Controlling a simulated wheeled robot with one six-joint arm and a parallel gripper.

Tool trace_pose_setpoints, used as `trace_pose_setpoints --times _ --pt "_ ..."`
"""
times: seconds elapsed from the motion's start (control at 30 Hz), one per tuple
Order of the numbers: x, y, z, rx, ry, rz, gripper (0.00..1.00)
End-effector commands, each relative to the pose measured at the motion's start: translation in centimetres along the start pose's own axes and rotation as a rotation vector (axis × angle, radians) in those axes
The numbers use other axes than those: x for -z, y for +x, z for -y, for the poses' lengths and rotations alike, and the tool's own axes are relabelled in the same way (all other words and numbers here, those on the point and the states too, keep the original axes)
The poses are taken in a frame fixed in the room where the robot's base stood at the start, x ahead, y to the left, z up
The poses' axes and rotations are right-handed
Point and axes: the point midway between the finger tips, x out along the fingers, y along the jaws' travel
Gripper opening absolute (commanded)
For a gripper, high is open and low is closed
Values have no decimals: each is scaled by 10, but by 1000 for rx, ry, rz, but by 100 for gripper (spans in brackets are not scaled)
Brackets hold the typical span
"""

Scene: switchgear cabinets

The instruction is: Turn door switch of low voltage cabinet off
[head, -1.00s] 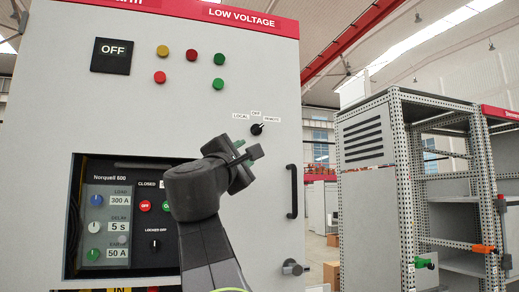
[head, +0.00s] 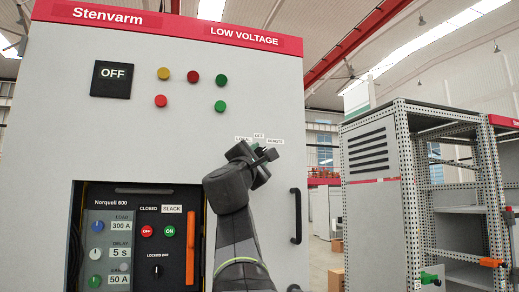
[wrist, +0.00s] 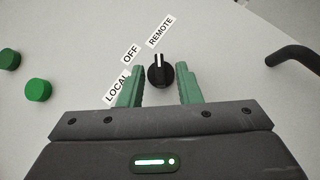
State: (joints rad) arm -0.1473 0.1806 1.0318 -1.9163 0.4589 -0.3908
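The low voltage cabinet (head: 150,140) fills the left of the head view. Its door switch (wrist: 160,76) is a black rotary knob with a white pointer line, seen in the wrist view between my gripper's green fingers. The pointer is toward the REMOTE label (wrist: 160,30). The OFF label (wrist: 131,54) and LOCAL label (wrist: 117,88) lie to the left; the left finger partly covers LOCAL. My gripper (wrist: 160,74) is open around the knob, with a gap on each side. In the head view my gripper (head: 268,153) hides the knob, under the labels.
A black door handle (head: 296,216) is to the right of the switch and also shows in the wrist view (wrist: 292,57). Green buttons (wrist: 38,90) are to the left. A recessed breaker panel (head: 135,240) lies below left. An open-frame cabinet (head: 372,220) stands at the right.

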Motion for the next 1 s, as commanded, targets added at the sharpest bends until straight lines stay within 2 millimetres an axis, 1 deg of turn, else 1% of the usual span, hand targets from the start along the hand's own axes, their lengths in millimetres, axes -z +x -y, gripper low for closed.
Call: trace_pose_setpoints --times 0.1,0.33,0.37,0.5,0.53,1.0 --pt "0 5 0 1 0 0 31" --pt "0 5 1 0 1 0 31" --pt "0 5 1 0 1 0 29" --pt "0 5 1 0 1 0 1" --pt "0 5 1 0 1 0 0" --pt "2 3 5 -38 -33 1 0"
